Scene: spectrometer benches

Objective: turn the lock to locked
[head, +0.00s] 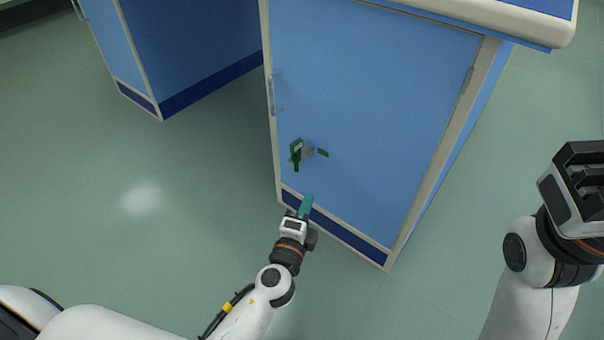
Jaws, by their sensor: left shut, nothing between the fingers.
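The door has a metal handle (271,94) on its left edge. A light worktop (500,12) overhangs the cabinet's top. Another blue cabinet (190,45) stands at the upper left. The green floor (130,230) on the left is clear.

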